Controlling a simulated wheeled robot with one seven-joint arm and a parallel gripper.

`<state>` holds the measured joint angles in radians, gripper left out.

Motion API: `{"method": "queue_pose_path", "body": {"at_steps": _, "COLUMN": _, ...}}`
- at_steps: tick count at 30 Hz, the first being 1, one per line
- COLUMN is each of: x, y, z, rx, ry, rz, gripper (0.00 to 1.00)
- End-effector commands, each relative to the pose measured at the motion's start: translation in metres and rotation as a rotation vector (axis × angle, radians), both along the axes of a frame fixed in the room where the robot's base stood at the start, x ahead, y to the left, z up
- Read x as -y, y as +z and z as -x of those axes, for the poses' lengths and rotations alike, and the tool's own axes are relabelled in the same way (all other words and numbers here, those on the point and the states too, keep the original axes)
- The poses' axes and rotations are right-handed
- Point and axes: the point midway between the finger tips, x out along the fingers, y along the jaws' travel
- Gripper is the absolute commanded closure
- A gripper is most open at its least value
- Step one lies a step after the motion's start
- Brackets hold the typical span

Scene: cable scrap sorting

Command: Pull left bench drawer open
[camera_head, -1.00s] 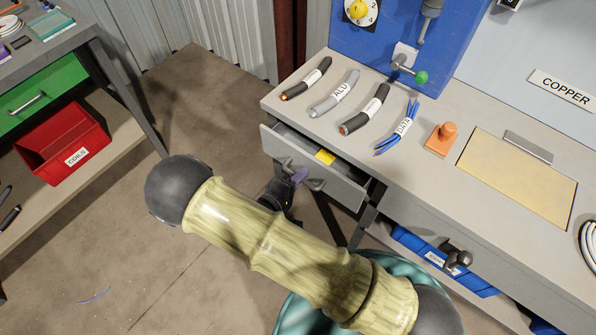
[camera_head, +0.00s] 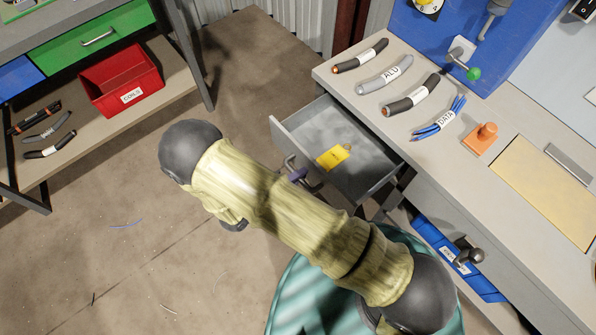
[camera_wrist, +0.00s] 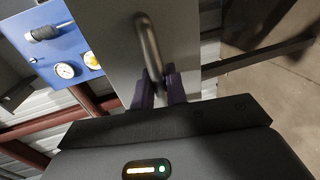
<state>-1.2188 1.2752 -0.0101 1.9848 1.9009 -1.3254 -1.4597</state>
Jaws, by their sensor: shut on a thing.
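The left bench drawer (camera_head: 364,189) is pulled well out from under the grey workbench (camera_head: 452,160). Its grey inside shows, with a yellow tag (camera_head: 333,157) lying in it. My gripper (camera_wrist: 159,88) is shut on the drawer's metal bar handle (camera_wrist: 147,42), with its purple fingertips around one end of the bar in the wrist view. In the head view only a bit of the purple fingers (camera_head: 297,175) shows at the drawer front; my arm hides most of the gripper.
Cable pieces, including ones labelled ALU (camera_head: 385,74) and DATA (camera_head: 440,118), and an orange block (camera_head: 480,138) lie on the bench top. A blue bin (camera_head: 455,254) is below. A red bin (camera_head: 122,84) is on the left shelf. Floor (camera_head: 120,255) on the left is mostly clear.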

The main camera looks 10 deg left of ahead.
Motion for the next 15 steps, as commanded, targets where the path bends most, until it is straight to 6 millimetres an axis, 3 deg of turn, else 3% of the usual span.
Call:
{"method": "queue_pose_path", "body": {"at_steps": 11, "x": 0.0004, "y": -0.0011, "z": 0.0006, "rx": -0.002, "ry": -0.005, "rz": -0.002, "gripper": 1.0}}
{"method": "queue_pose_path", "body": {"at_steps": 12, "x": 0.0005, "y": -0.001, "z": 0.0005, "rx": -0.002, "ry": -0.005, "rz": -0.001, "gripper": 0.82}}
{"method": "queue_pose_path", "body": {"at_steps": 15, "x": 0.0004, "y": -0.0009, "z": 0.0004, "rx": -0.001, "ry": -0.004, "rz": -0.001, "gripper": 0.8}}
